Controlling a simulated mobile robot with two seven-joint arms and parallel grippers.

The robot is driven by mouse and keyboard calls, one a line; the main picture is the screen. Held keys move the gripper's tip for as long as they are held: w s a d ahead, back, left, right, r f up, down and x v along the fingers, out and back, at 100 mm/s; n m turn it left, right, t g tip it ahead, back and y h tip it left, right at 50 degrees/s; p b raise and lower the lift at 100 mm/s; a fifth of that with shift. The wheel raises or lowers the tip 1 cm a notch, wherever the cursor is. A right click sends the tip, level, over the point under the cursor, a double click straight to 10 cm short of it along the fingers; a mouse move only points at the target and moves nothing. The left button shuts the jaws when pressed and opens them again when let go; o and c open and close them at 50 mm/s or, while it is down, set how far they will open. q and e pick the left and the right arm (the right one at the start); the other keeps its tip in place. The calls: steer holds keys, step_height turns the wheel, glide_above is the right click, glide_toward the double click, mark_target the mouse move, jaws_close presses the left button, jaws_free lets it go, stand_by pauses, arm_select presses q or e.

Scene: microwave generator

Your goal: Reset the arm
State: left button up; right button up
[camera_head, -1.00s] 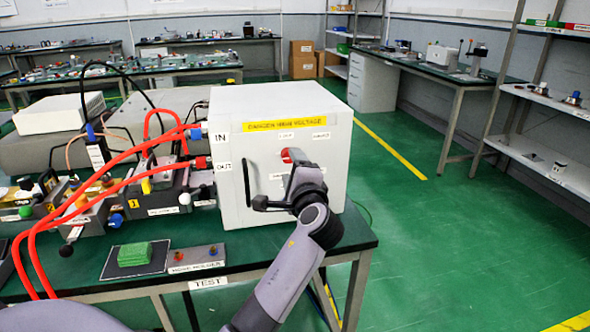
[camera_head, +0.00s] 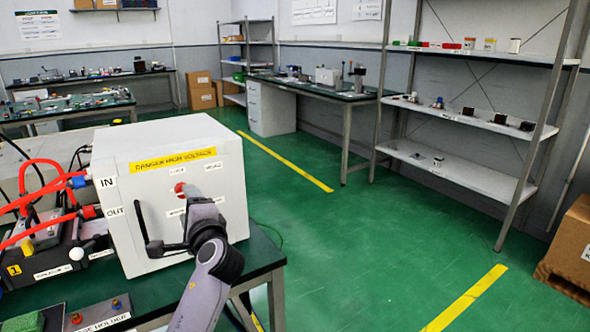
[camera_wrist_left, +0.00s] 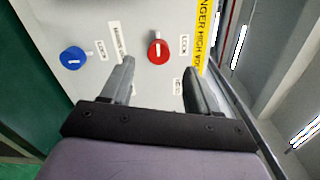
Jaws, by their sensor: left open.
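My left gripper (camera_head: 190,199) is in front of the white high-voltage box (camera_head: 117,163), close to the red knob (camera_head: 180,188) on its front. In the left wrist view the two fingers of my gripper (camera_wrist_left: 160,68) are apart and empty. The red knob (camera_wrist_left: 157,47) shows ahead between the fingertips; I cannot tell whether they touch it. A blue knob (camera_wrist_left: 73,58) is to its left in that view. In the head view my arm hides part of the box front. My right gripper is not in view.
The box stands on a green-topped bench (camera_head: 252,258) with red cables and small devices at left. A black handle (camera_head: 143,221) is on the box front. Shelves (camera_head: 465,175) and a cardboard box (camera_head: 573,247) stand at right. The green floor (camera_head: 345,240) between is clear.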

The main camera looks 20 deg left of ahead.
arm_select(q)
steer(key=s+d+f+h, duration=0.3)
steer(key=f, duration=0.4)
steer(key=s+d+f+n+h, duration=0.1)
steer(key=s+d+f+h, duration=0.2)
steer(key=f, duration=0.4)
steer(key=s+d+f+h, duration=0.3)
steer(key=f+h, duration=0.1)
steer(key=f, duration=0.4)
steer(key=s+d+f+n+h, duration=0.3)
steer(key=s+d+f, duration=0.1)
steer(key=s, duration=0.5)
steer(key=s+d+f+n+g+h+p, duration=0.1)
steer(key=s+d+f+n, duration=0.3)
steer(key=s, duration=0.5)
steer(key=shift+s+d+f+n+h, duration=0.25)
steer(key=shift+d+h, duration=0.25)
steer(key=shift+h, duration=0.4)
